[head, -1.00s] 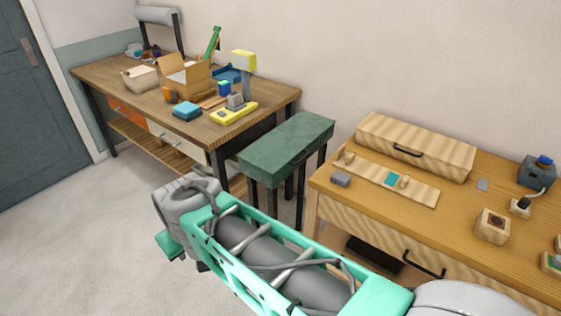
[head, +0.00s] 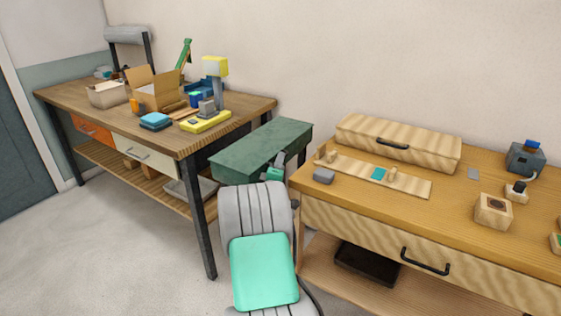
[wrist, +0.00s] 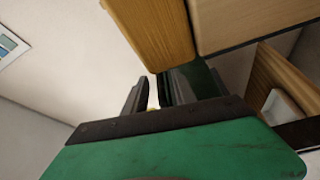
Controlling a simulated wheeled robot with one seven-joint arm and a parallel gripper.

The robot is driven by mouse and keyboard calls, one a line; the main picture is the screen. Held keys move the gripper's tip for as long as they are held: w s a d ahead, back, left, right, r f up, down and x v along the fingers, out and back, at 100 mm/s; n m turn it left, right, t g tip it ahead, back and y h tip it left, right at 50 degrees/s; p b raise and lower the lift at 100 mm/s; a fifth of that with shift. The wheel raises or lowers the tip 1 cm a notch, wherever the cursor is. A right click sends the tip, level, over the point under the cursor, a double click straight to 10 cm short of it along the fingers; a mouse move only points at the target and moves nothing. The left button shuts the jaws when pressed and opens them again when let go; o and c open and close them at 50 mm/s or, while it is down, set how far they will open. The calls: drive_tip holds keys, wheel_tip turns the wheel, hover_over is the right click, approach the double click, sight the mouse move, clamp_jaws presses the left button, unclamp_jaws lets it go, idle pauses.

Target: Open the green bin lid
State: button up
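The green bin (head: 255,148) stands on dark legs between the two workbenches in the head view. Its lid looks shut, with the flat green top level. My gripper (head: 278,163) is at the front face of the bin, near its right half, and covers the place of the handle. I cannot tell whether it touches the bin. In the wrist view my gripper (wrist: 153,92) shows two dark fingers apart with a light gap between them. No handle can be made out between them.
The right workbench (head: 460,215), with a wooden case (head: 395,145) on it, is close to my gripper's right. The left workbench (head: 255,104) carries a cardboard box (head: 155,92) and several small items. Open floor (head: 110,250) lies to the left.

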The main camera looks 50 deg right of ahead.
drive_tip(key=shift+x, duration=1.35)
drive_tip(key=shift+c, duration=0.5)
clamp_jaws()
